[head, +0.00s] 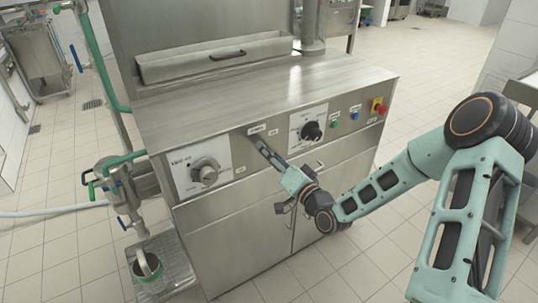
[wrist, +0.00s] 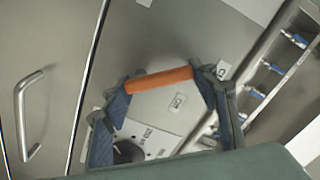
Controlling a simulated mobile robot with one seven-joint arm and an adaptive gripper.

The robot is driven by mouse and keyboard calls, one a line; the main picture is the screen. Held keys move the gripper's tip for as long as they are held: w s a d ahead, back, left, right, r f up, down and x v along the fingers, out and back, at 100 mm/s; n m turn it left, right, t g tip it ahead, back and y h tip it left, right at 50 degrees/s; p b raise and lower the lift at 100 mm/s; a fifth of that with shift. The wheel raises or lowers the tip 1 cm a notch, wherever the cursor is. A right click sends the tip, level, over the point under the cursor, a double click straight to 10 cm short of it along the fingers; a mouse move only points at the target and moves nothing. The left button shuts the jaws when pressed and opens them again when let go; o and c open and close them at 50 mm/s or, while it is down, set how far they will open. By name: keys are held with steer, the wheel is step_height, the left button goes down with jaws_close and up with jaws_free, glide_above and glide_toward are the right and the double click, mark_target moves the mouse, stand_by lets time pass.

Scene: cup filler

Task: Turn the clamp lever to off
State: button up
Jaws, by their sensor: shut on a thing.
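The clamp lever shows in the wrist view as an orange bar (wrist: 158,79) spanning the gap between my fingertips, slightly tilted. My gripper (wrist: 170,82) is shut on this bar, with one finger at each end. In the head view my gripper (head: 262,146) reaches to the cabinet's front panel, between two dial plates. The lever is hidden behind the fingers there, so its angle against the panel labels is hard to tell.
A grey knob (head: 205,171) lies left of my gripper and a black knob (head: 312,131) right of it. Further right are a green button (head: 333,124), a blue button (head: 355,115) and a red stop button (head: 378,106). A cup (head: 146,266) stands at lower left.

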steer(key=m, duration=0.3)
steer(key=m+p, duration=0.1)
steer(key=shift+w+d+r+m, duration=0.2)
steer(key=shift+w+d+m, duration=0.1)
steer(key=shift+d, duration=0.1)
steer(key=shift+w+d+f+m, duration=0.1)
steer(key=shift+m, duration=0.7)
steer(key=shift+w+d+m, duration=0.1)
steer(key=shift+m, duration=0.7)
steer(key=o, duration=1.2)
steer(key=shift+c, duration=0.2)
steer(key=shift+d, duration=0.1)
steer(key=v, duration=1.2)
steer(key=shift+f+p, duration=0.15)
steer(key=shift+p, duration=0.15)
